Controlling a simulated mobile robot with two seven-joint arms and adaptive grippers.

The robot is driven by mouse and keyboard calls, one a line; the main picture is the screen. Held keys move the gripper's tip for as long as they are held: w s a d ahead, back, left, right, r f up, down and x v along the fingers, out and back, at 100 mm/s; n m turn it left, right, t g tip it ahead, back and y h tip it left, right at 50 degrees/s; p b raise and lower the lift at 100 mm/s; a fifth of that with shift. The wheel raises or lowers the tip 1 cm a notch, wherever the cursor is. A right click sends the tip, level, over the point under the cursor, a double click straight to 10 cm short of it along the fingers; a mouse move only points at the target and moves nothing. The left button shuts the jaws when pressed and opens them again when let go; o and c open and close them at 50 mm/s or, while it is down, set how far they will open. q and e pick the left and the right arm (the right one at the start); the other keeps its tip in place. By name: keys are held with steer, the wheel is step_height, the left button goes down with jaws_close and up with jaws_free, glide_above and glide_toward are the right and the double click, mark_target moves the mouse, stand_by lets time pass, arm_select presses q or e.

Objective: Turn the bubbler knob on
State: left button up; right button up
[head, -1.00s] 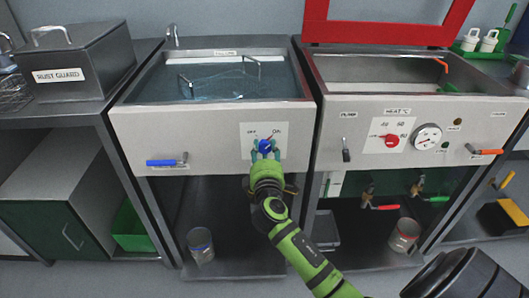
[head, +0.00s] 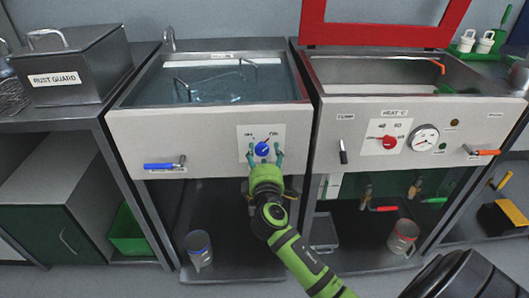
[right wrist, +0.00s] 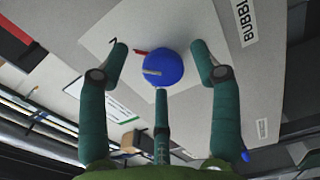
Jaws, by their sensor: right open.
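The blue bubbler knob (head: 263,149) sits on a white plate with OFF at left and ON at right, on the front panel of the left tank. My right gripper (head: 264,158) is open, one finger on each side of the knob. In the right wrist view the knob (right wrist: 162,67) stands clear between the spread fingers of the gripper (right wrist: 160,62), with gaps on both sides. A third finger reaches toward it from below; contact there cannot be told. My left gripper is not in view.
A blue-handled lever (head: 165,166) is left of the knob. The right tank's panel has a red heat knob (head: 389,142), a dial (head: 424,138) and a black lever (head: 343,152). A wire basket stands in the left tank's water (head: 230,88). A jar (head: 198,249) stands below.

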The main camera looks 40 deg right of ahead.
steer(key=v, duration=1.1)
steer(key=shift+s+d, duration=0.1)
steer(key=shift+d, duration=0.05)
